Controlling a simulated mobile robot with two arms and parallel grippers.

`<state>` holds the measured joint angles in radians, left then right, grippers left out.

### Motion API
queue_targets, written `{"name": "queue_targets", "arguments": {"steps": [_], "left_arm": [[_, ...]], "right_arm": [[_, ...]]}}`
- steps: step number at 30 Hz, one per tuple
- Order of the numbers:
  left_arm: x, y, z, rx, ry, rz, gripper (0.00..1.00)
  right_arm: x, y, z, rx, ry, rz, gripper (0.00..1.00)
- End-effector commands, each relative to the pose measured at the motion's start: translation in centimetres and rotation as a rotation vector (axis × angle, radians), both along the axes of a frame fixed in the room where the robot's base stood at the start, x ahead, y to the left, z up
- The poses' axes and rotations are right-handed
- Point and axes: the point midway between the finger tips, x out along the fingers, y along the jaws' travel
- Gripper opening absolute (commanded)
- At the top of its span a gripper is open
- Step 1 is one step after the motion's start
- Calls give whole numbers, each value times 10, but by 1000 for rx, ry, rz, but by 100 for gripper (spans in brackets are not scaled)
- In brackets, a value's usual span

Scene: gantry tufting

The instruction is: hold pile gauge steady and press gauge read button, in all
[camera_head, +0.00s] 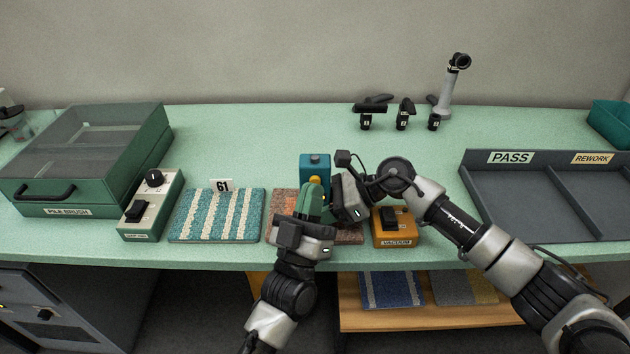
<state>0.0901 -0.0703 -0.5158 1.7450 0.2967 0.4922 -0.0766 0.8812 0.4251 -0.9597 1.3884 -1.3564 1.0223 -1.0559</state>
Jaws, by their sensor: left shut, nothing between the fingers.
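The pile gauge (315,163), a blue upright block, stands on a brown carpet sample (283,202) at the middle of the bench. My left gripper (314,187) is shut and empty, pointing away from me just in front of the gauge. A yellow patch shows at its tips; I cannot tell whether it is the read button, and contact is unclear. My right gripper (335,192) comes in from the right, close against the gauge's right side. Its fingers are mostly hidden, so its hold on the gauge cannot be told. The gauge's lower part is hidden.
A blue-and-cream striped sample (217,215) and a switch box (151,205) lie left. An orange vacuum switch box (396,228) is close under my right arm. A PASS/REWORK tray (549,195) stands right, the pile brush case (87,160) far left.

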Motion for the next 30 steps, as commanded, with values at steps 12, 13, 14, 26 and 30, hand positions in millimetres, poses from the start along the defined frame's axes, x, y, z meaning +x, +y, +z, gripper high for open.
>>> {"name": "queue_targets", "arguments": {"steps": [12, 13, 14, 26, 30], "left_arm": [[5, 0, 0, -1, -1, 0, 0], [5, 0, 0, -1, -1, 0, 0], [6, 0, 0, -1, -1, 0, 0], [9, 0, 0, -1, 1, 1, 0], [10, 0, 0, 0, 0, 1, 0]], "right_arm": [[0, 0, -1, -1, 1, 0, 29], [0, 0, -1, -1, 1, 0, 29], [0, 0, -1, -1, 0, 0, 29], [0, 0, -1, -1, 0, 1, 29], [-1, 0, -1, -1, 0, 2, 29]]}}
